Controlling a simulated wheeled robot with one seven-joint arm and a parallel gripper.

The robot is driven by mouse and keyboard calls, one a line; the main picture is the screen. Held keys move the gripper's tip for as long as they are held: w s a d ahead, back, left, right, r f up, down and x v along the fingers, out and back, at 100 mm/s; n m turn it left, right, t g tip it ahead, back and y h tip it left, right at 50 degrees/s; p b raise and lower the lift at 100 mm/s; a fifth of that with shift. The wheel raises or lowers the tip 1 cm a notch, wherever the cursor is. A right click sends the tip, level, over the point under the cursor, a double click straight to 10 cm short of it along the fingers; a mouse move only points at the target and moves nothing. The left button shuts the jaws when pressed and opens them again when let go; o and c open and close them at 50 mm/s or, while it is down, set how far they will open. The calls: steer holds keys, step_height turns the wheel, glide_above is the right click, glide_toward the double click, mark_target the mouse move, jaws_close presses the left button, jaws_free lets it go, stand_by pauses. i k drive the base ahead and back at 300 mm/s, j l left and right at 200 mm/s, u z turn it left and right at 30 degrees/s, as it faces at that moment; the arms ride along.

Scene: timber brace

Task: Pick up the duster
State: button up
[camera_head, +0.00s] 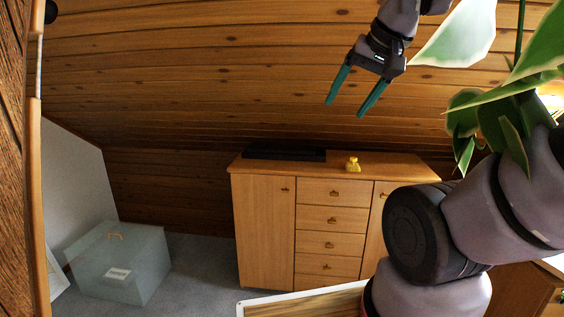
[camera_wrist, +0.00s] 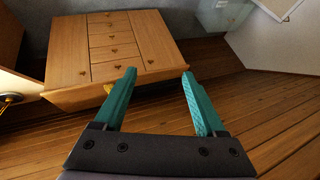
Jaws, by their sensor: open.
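I cannot surely make out a duster in either view. A small yellow object (camera_head: 353,164) stands on the top of the wooden cabinet (camera_head: 264,230); its shape is too small to identify. A bit of yellow (camera_wrist: 108,88) also shows at the cabinet's edge in the wrist view, partly hidden by a finger. My gripper (camera_head: 345,109) is open and empty, with two green fingers spread apart. It hangs in the air, higher in the picture than the cabinet top. In the wrist view the open fingers (camera_wrist: 159,73) have nothing between them.
A long black flat object (camera_head: 284,154) lies on the cabinet top, left of the yellow object. A translucent box (camera_head: 118,265) stands on the grey floor at left. Large plant leaves (camera_head: 510,95) hang at the right near my arm. A sloping timber wall rises behind.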

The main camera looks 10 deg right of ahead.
mark_target(351, 167)
steer(key=i+l+z, duration=0.4)
steer(key=i+z, duration=0.2)
steer(key=i+j+z, duration=0.2)
steer(key=j, duration=0.2)
steer(key=j+z, duration=0.2)
steer(key=j, duration=0.2)
steer(key=j+z, duration=0.25)
steer(key=j, duration=0.15)
steer(key=i+j, duration=0.15)
steer(key=j, duration=0.2)
